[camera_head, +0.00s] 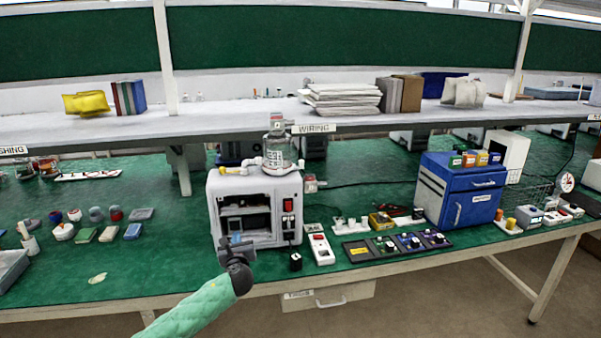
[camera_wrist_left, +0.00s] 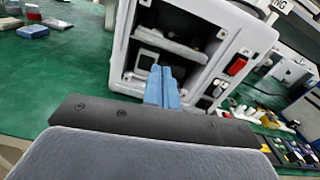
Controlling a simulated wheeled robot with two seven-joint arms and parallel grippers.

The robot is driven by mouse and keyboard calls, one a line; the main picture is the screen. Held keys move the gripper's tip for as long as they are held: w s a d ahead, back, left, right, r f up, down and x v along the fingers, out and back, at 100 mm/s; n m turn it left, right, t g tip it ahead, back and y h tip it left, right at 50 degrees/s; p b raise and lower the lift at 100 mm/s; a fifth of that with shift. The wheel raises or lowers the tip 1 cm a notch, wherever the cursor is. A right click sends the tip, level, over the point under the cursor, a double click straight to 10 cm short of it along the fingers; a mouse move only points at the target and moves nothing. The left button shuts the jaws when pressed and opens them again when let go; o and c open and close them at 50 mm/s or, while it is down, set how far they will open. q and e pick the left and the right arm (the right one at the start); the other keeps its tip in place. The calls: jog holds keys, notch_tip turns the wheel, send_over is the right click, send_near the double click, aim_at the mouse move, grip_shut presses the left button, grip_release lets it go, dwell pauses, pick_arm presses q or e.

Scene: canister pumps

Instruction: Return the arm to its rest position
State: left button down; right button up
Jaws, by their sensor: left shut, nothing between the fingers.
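My left gripper (camera_head: 231,243) is in front of the white canister pump machine (camera_head: 258,188), near the left part of its open front. Its arm comes in from the bottom left in a green sleeve. In the left wrist view the two blue fingers (camera_wrist_left: 162,87) are together with nothing between them, and the machine's open compartment (camera_wrist_left: 170,45) is behind them. A clear canister (camera_head: 278,148) stands on top of the machine. The red switch (camera_head: 288,205) is on its right front side. My right gripper is not in view.
A white device with a red button (camera_head: 319,249) and a dark tray of small modules (camera_head: 398,246) lie right of the machine. A blue cabinet (camera_head: 460,192) stands farther right. A shelf (camera_head: 230,122) runs above the green bench. Bare bench (camera_head: 160,250) is left of the gripper.

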pick_arm(q)
jog(key=s+f+n+g+h, duration=0.35)
jog(key=f+n+g, duration=0.25)
jog(key=f+n, duration=1.4)
jog(key=s+d+f+n+g, duration=0.2)
jog(key=s+f+n, duration=0.2)
jog(key=s+f, duration=0.4)
jog(key=s+d+f+n+g, duration=0.2)
jog(key=s+f+n, duration=0.1)
jog(key=s+f, duration=0.5)
jog(key=s+d+f+g, duration=0.1)
jog(key=s+f, duration=0.6)
jog(key=s, duration=0.7)
jog(key=s+d+f+n+g+h, duration=0.1)
jog(key=s+d+f+g, duration=0.1)
jog(key=s+f, duration=0.6)
jog(key=s+d+f+n+g+h, duration=0.1)
jog(key=s+f, duration=0.7)
jog(key=s, duration=1.2)
jog(key=shift+s+d+g, duration=0.35)
jog(key=shift+d+g, duration=0.3)
jog(key=shift+g, duration=0.35)
